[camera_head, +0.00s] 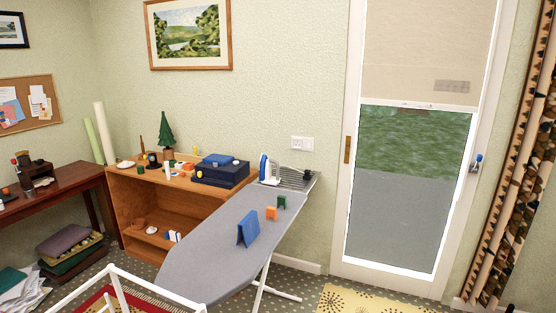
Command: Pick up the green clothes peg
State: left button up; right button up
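A small green object (282,202), which looks like the green clothes peg, stands upright near the far end of the grey ironing board (205,262). It is too small for me to make out its details. A small orange object (271,214) stands just in front of it, a little to the left. A larger blue upright object (248,229) stands nearer on the same board. Neither of my grippers is in view.
A white iron (264,168) stands on the board's far-end rest. Behind is a cluttered wooden shelf unit (112,190) with a dark blue box (222,175). A white tubular frame (118,290) stands at the front left. The board's near half is bare.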

aim_at(281, 199)
jog(key=u, duration=0.3)
jog(key=i+l+u, duration=0.15)
jog(key=u, duration=0.25)
jog(key=i+l+u, duration=0.15)
jog(key=u, duration=0.25)
jog(key=i+l+u, duration=0.1)
jog(key=l+u, duration=0.25)
jog(key=i+l+u, duration=0.15)
jog(key=l, duration=0.4)
jog(key=i+l+u, duration=0.2)
jog(key=l, duration=0.35)
jog(key=i+l+u, duration=0.15)
jog(key=l, duration=0.45)
jog(key=l+u, duration=0.15)
jog(key=l, duration=0.85)
jog(key=i+l, duration=0.1)
jog(key=l, duration=0.4)
